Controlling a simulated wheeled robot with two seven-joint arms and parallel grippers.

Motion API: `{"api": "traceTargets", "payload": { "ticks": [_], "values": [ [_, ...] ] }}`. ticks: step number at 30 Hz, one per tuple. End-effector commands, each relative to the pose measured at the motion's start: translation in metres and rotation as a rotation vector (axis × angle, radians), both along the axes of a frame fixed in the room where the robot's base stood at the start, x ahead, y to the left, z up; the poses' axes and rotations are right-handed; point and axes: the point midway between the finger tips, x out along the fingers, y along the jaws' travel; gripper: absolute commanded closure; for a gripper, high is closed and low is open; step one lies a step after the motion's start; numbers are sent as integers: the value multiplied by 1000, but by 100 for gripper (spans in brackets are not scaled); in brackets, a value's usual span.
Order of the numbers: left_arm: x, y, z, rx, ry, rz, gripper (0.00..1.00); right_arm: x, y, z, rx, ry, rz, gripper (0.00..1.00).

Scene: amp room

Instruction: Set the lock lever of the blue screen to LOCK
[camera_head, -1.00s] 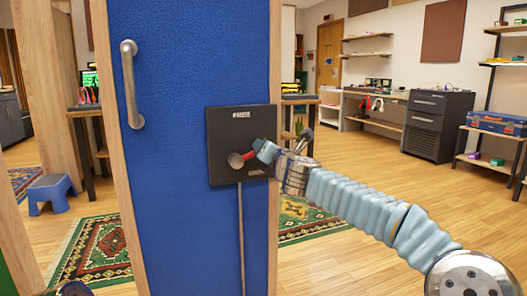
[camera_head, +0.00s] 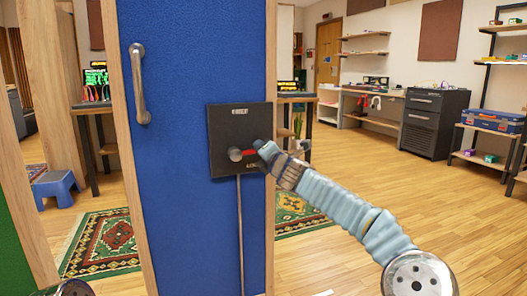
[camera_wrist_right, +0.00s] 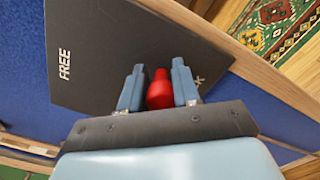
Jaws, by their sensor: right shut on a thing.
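The blue screen (camera_head: 190,215) stands upright in a wooden frame. A black plate (camera_head: 222,125) is mounted on it, with a blurred label above and a partly hidden one below. The lock lever (camera_head: 249,153) has a grey hub and a red grip pointing right, roughly level. My right gripper (camera_head: 264,152) is at the lever's outer end. In the right wrist view, the red grip (camera_wrist_right: 160,92) sits between the fingers of my right gripper (camera_wrist_right: 159,85), which is shut on it. FREE reads at left there; LOCK is mostly hidden behind a finger. My left gripper is not visible.
A metal handle (camera_head: 138,85) is on the screen's upper left. A wooden post (camera_head: 122,190) edges the screen. A blue stool (camera_head: 54,190) and patterned rug (camera_head: 103,243) lie left. A dark cabinet (camera_head: 437,122) stands at the back right. The wooden floor at right is open.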

Motion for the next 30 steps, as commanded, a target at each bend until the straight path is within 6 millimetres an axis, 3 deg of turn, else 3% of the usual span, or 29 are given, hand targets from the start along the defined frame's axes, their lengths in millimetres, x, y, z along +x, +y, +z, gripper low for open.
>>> {"api": "traceTargets", "payload": {
  "ticks": [2, 3, 7, 16, 20, 23, 30],
  "values": [
    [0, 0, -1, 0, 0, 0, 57, 1, 3, -10, -7, 13, 3, 100],
    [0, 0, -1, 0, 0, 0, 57, 1, 3, -10, -7, 13, 3, 64],
    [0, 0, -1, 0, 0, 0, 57, 1, 3, -9, -7, 12, 3, 46],
    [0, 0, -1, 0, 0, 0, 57, 0, 1, -5, -4, 6, 2, 46],
    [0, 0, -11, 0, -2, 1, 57, -9, -2, -6, -3, 3, 2, 46],
    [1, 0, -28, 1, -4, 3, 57, -25, -8, -10, -6, 2, 1, 46],
    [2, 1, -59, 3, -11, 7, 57, -83, -27, -10, -7, 4, -1, 46]
  ]
}}
